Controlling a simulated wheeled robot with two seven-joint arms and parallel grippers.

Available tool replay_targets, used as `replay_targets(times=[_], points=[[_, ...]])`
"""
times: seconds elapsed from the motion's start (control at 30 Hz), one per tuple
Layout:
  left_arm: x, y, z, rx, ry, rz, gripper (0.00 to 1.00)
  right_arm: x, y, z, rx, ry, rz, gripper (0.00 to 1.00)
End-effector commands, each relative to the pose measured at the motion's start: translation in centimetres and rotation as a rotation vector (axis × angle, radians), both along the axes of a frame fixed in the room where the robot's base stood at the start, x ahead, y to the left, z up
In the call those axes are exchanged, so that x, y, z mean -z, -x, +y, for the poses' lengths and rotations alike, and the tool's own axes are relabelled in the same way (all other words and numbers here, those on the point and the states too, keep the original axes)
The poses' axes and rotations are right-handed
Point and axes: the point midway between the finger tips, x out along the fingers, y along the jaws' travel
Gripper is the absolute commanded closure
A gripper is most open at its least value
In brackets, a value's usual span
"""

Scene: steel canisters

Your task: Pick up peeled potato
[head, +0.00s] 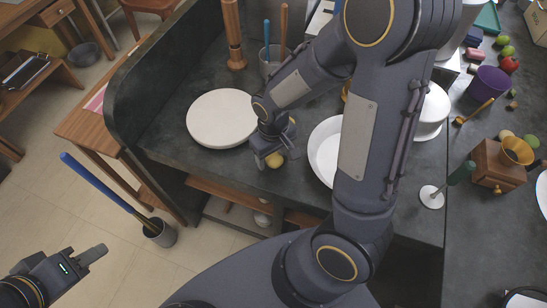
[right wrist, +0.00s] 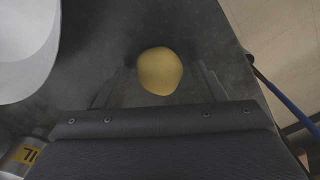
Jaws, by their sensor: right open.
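The peeled potato (right wrist: 160,71), a smooth yellow lump, lies on the dark counter in the right wrist view. My right gripper (right wrist: 161,82) is open, with one finger on each side of the potato and visible gaps between. In the head view the potato (head: 274,160) shows just below my right gripper (head: 270,148), near the counter's front edge; the wrist partly covers the area. My left gripper (head: 92,256) is at the lower left, over the floor and away from the counter; its finger gap is unclear.
A white round board (head: 222,118) lies left of the right gripper, and a white dish (head: 324,150) lies to its right. A utensil pot (head: 271,66) stands behind. A raised dark wall (head: 130,100) edges the counter's left. A blue-handled pole (head: 105,187) leans in front.

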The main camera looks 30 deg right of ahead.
Motion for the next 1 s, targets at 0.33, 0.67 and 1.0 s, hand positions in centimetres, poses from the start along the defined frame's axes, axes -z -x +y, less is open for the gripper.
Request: replay_targets(times=[0.33, 0.67, 1.0], points=[[0.0, 0.0, 0.0, 0.000, 0.000, 0.000, 0.64, 0.0, 0.0, 0.0, 0.000, 0.000, 0.000, 0.59], [0.0, 0.0, 0.0, 0.000, 0.000, 0.000, 0.64, -0.1, 0.0, 0.0, 0.000, -0.001, -0.001, 0.91], [0.0, 0.0, 0.0, 0.000, 0.000, 0.000, 0.64, -1.1, -0.1, 0.0, 0.001, -0.002, -0.005, 0.92]])
